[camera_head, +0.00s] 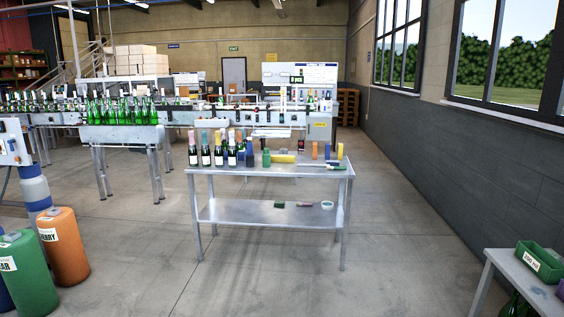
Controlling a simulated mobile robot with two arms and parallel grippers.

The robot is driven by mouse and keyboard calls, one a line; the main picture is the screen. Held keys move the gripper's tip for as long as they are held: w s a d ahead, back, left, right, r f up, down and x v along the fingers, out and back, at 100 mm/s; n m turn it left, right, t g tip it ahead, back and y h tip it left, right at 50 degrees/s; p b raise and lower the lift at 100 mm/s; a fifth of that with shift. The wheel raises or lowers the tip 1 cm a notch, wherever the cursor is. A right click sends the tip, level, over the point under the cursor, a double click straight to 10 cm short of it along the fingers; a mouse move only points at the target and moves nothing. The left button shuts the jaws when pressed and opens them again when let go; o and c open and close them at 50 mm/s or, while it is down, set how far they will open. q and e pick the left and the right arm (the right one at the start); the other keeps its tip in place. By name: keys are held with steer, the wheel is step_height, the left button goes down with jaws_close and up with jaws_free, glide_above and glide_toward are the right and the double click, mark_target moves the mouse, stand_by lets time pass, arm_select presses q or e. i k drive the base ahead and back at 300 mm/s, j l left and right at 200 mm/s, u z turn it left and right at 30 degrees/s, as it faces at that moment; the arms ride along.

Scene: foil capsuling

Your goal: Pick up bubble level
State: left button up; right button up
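The metal worktable (270,213) stands ahead of me in the middle of the view. Its top holds several small items, too small to make out clearly. A yellow block-like item (283,159) lies near the middle of the top. A long thin item with a green end (336,167) lies toward the right. I cannot tell which item, if any, is the bubble level. Neither of my grippers is in view.
Dark bottles (205,155) stand on the table's left side. Its lower shelf holds a white ring (327,204) and small items. Orange (63,247) and green (27,273) cylinders stand at left. A side table with a green bin (541,261) is at lower right. The floor ahead is clear.

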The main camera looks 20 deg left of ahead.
mark_target(274, 159)
steer(key=i+j+u, duration=0.55)
steer(key=i, duration=0.25)
steer(key=i+j+u, duration=0.1)
steer(key=i+u, duration=0.35)
steer(key=i, duration=1.45)
